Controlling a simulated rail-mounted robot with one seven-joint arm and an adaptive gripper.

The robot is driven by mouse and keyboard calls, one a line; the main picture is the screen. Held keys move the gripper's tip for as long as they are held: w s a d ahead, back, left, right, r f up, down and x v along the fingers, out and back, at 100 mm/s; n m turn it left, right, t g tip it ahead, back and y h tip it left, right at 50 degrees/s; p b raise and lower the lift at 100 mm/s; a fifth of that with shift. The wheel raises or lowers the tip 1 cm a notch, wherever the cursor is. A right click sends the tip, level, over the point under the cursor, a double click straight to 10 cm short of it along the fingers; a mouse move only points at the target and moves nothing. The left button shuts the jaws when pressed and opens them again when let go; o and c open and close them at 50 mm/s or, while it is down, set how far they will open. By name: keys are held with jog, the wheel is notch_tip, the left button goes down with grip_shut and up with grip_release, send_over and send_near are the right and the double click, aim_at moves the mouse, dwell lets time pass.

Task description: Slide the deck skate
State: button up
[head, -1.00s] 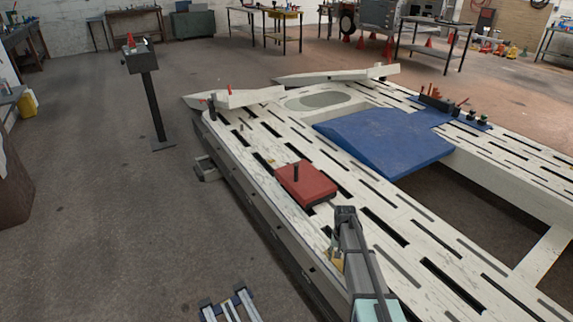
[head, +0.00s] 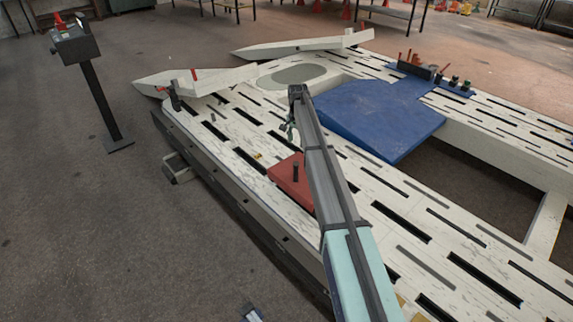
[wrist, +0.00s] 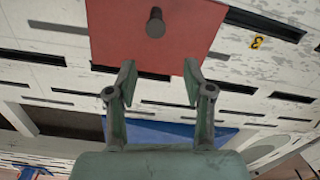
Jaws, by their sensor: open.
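The deck skate appears to be the red square plate with a dark upright peg (head: 296,172), lying on the white slotted deck (head: 233,130). My arm hides its right side in the head view. In the wrist view the red plate (wrist: 110,30) is at the top, with its round peg (wrist: 155,22) near the middle. My gripper (wrist: 160,78) is open and empty, its two fingers spread at the plate's lower edge in that view, with the peg beyond them. In the head view my gripper (head: 290,127) is small beneath the arm's end; I cannot tell its height above the deck.
A blue sloped panel (head: 375,115) lies on the deck right of the red plate. White ramps (head: 190,82) stand at the far end. A post with a control box (head: 100,100) stands on the floor at left. Slots and a large opening (head: 470,185) break the deck.

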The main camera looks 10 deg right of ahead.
aim_at(296, 171)
jog(key=shift+m, duration=0.4)
jog(key=f, duration=1.1)
jog(key=f+p, duration=0.1)
jog(key=f, duration=0.5)
jog(key=shift+s+f, duration=0.25)
jog(key=shift+s, duration=0.05)
grip_shut()
